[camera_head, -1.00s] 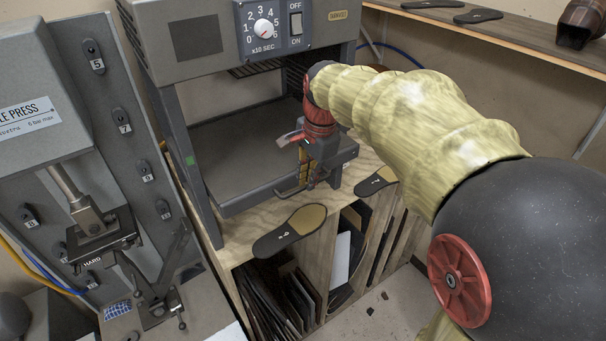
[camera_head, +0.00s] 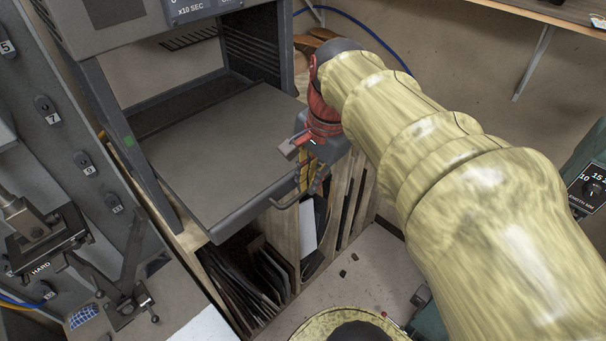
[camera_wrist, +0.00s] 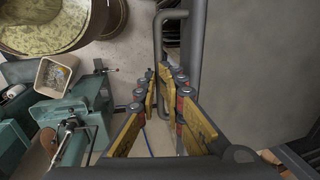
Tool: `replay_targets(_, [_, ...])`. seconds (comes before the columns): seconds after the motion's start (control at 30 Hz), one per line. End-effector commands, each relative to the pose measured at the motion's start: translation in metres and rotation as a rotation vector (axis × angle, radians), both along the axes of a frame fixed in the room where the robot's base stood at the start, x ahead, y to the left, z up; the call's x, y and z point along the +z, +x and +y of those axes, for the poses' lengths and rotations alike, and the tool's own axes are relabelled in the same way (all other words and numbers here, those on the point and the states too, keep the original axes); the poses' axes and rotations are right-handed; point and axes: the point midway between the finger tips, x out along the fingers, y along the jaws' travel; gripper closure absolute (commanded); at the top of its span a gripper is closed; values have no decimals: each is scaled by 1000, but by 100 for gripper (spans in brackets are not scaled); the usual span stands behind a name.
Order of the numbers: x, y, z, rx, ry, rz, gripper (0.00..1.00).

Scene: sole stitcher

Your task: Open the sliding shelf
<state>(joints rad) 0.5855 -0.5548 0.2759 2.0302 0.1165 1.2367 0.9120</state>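The sliding shelf (camera_head: 225,145) is a flat dark grey tray in the grey heater cabinet (camera_head: 82,85). It stands well out past the front of the cabinet. Its bar handle (camera_head: 284,204) is on the front edge and also shows in the wrist view (camera_wrist: 158,45). My gripper (camera_head: 311,182) is at the right part of the shelf's front. In the wrist view, the yellow fingers of my gripper (camera_wrist: 157,74) are close together on either side of the handle bar and appear shut on it. The shelf surface (camera_wrist: 255,65) fills the right of that view and is empty.
Below the shelf, a wooden rack (camera_head: 285,240) holds several dark sheets. The press panel (camera_head: 60,130) stands close on the left. Floor (camera_head: 365,265) is open in front, with small scraps. A green machine (camera_wrist: 75,115) shows in the wrist view.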

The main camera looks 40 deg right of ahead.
Motion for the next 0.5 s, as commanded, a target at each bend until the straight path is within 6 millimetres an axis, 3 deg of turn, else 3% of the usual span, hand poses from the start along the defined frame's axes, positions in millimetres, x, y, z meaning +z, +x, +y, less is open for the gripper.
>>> replay_targets(0.23, [-5, -1, 1, 0, 7, 10, 73])
replay_targets(0.5, [-3, -1, 0, 0, 4, 6, 73])
